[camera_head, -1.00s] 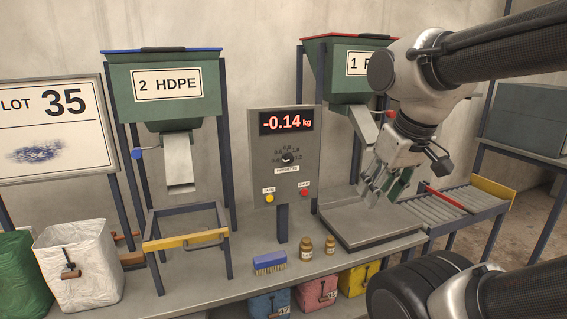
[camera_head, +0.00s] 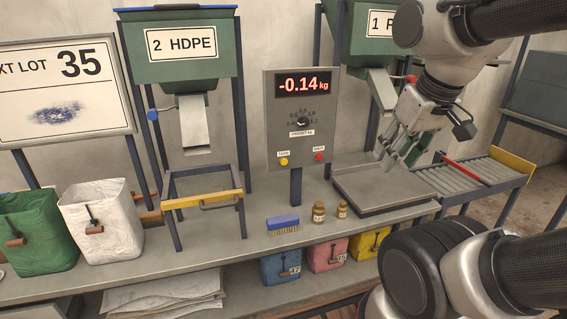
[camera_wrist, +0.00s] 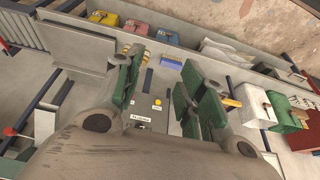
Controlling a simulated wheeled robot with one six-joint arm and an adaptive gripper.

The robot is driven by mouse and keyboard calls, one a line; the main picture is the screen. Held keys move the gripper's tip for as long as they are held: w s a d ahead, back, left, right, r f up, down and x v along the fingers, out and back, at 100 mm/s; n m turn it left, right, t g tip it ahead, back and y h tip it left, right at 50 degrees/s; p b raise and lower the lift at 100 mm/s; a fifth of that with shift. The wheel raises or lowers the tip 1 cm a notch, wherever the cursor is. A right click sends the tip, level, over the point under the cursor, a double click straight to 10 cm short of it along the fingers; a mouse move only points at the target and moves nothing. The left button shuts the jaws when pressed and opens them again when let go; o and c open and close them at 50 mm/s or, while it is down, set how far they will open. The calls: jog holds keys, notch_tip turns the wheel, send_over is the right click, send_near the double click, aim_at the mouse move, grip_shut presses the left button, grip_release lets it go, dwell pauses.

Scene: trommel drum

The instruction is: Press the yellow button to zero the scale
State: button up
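The yellow button (camera_head: 284,161) is at the lower left of the grey control panel (camera_head: 283,125), beside a red button (camera_head: 319,157). The panel's red display (camera_head: 304,84) reads -0.14 kg, with a dial below it. The scale plate (camera_head: 350,188) is empty on the bench to the right. My gripper (camera_head: 393,150) is above the scale plate, right of the panel and apart from it. In the wrist view its two green-padded fingers are spread with nothing held, and the yellow button (camera_wrist: 157,102) shows in the gap between them, some way off.
A yellow-barred frame (camera_head: 203,199) is at left, a chute (camera_head: 382,90) hangs above the scale, and a roller conveyor (camera_head: 455,182) lies right.

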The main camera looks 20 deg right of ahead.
jog(key=shift+c, duration=0.5)
grip_shut()
dwell(1.1)
